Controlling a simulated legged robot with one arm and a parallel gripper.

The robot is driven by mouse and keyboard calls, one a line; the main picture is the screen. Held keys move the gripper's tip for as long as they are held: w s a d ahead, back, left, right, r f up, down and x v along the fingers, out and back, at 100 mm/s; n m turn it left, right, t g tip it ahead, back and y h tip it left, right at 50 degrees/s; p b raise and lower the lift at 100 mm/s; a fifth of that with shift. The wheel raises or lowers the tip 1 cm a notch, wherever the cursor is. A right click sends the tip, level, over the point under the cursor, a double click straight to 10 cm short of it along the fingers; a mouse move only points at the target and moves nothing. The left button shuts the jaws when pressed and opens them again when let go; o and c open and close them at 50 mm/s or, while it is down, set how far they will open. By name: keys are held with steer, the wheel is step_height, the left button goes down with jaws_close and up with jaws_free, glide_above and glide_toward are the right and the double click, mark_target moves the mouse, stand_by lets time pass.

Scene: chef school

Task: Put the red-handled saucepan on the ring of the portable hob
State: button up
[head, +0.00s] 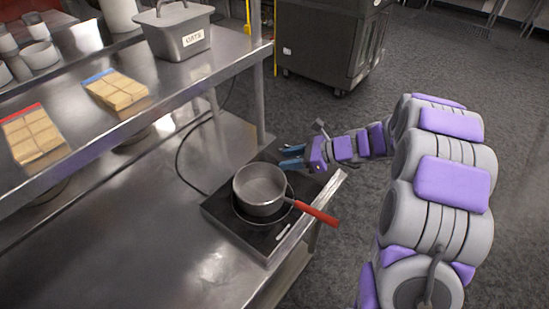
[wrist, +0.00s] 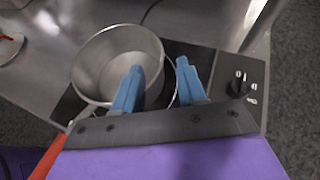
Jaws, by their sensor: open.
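The saucepan (head: 261,188) is steel with a red handle (head: 316,213) and sits upright on the black portable hob (head: 272,239), over its ring. The handle points right, past the hob's edge. The wrist view shows the pan (wrist: 103,62) and part of the red handle (wrist: 47,160) at the lower left. My gripper (head: 284,157) has blue fingers and is open and empty beyond the pan. In the wrist view the fingers (wrist: 158,68) are apart, one overlapping the pan's rim in the picture. Contact cannot be told. The pan hides most of the ring.
The hob stands at the right end of a steel counter (head: 120,250). A shelf (head: 170,85) above it holds a grey box labelled oats (head: 178,32) and trays of pale blocks (head: 116,90). A cable (head: 178,160) runs behind the hob. The counter left of it is bare.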

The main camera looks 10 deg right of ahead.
steer(key=s+a+r+n+g+h, duration=0.25)
steer(key=s+n, duration=0.25)
steer(key=s, duration=0.5)
steer(key=s+a+r+n+g+h, duration=0.1)
steer(key=s+a+r+n+g, duration=0.3)
steer(key=s, duration=0.5)
steer(key=s+d+n+h, duration=0.4)
steer(key=s+n, duration=0.2)
steer(key=s, duration=0.4)
steer(key=s+d+n+h, duration=0.4)
steer(key=s+n, duration=0.2)
steer(key=s, duration=0.4)
steer(key=shift+d+r+n+p, duration=0.3)
steer(key=shift+w, duration=0.1)
